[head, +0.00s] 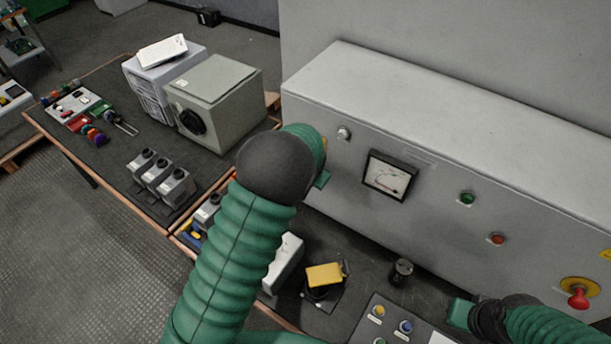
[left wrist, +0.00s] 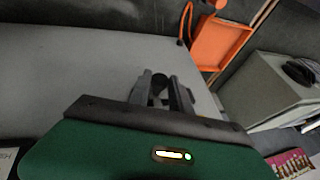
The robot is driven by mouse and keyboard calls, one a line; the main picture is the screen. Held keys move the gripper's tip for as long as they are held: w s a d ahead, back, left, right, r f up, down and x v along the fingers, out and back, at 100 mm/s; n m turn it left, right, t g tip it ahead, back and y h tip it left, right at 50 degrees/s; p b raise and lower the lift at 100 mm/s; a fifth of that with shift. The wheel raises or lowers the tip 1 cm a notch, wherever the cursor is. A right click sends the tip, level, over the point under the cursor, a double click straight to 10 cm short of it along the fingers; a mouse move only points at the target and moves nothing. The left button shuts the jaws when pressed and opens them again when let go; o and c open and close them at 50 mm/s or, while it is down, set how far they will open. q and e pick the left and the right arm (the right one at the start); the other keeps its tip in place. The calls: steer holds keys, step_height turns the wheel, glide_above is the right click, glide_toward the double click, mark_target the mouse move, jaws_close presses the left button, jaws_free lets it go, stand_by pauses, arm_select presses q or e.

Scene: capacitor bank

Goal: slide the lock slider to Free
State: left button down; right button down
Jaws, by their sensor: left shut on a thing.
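My left gripper reaches the left end of the grey cabinet (head: 440,150), and in the head view its fingers are hidden behind my green arm. In the left wrist view the two dark fingers of my left gripper (left wrist: 167,92) are close together against the pale cabinet surface (left wrist: 80,65). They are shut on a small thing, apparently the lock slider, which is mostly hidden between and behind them. I cannot read any Free marking. My right gripper (head: 460,314) is low at the right, in front of the cabinet; its fingers cannot be made out.
The cabinet front carries a meter (head: 389,175), a green lamp (head: 467,198), a red lamp (head: 497,239) and a red knob (head: 578,297). A yellow-topped device (head: 325,274) and a black cylinder (head: 402,271) stand below. A grey-green box (head: 215,105) stands left. An orange tray (left wrist: 220,45) shows in the wrist view.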

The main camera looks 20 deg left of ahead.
arm_select(q)
steer(key=shift+d, duration=0.2)
steer(key=c, duration=1.4)
jaws_free()
steer(key=shift+c, duration=0.2)
steer(key=shift+o, duration=1.3)
steer(key=shift+d, duration=0.15)
steer(key=v, duration=1.6)
steer(key=shift+r+b, duration=0.4)
steer(key=shift+b, duration=0.05)
